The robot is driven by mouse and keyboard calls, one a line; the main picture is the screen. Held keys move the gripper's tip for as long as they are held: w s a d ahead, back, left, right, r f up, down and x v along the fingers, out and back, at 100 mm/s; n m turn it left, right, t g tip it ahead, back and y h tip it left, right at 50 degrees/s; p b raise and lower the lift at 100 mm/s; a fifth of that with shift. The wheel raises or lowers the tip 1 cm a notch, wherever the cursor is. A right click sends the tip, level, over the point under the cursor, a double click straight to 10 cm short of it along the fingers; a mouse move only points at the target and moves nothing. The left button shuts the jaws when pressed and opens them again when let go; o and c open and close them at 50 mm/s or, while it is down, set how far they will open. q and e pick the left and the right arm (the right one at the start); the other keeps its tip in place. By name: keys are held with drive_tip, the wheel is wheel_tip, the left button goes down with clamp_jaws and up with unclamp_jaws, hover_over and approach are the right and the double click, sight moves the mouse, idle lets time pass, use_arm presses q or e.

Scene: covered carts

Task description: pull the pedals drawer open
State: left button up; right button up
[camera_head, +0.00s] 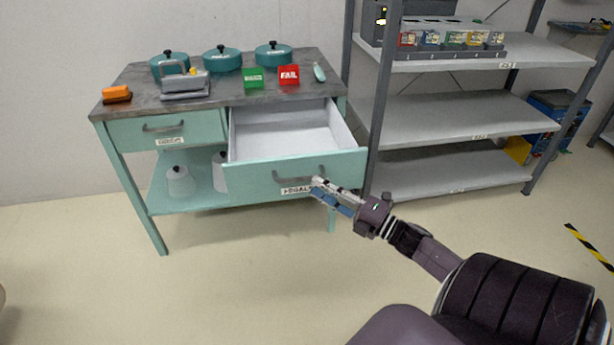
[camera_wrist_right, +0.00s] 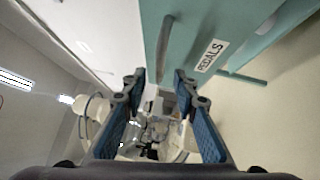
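The pedals drawer (camera_head: 255,178) is the right drawer of the mint-green cart. It stands well out from the cart, and its white inside looks empty. Its grey bar handle (camera_head: 298,177) is on the front, above a label that reads PEDALS in the right wrist view (camera_wrist_right: 209,56). My right gripper (camera_head: 319,188) is at the right end of the handle. In the right wrist view the blue-padded fingers (camera_wrist_right: 157,88) are apart, with the handle (camera_wrist_right: 163,50) ahead of the gap; I cannot tell whether they touch it. My left gripper is not in view.
The cart top (camera_head: 215,95) holds teal pots, a grey device, an orange block, and green and red signs. The left drawer (camera_head: 150,135) is shut. A grey shelf rack (camera_head: 450,115) stands close on the right. The floor in front is clear.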

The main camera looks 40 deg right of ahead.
drive_tip(key=v, duration=0.6)
drive_tip(key=shift+w+a, duration=0.1)
idle(0.4)
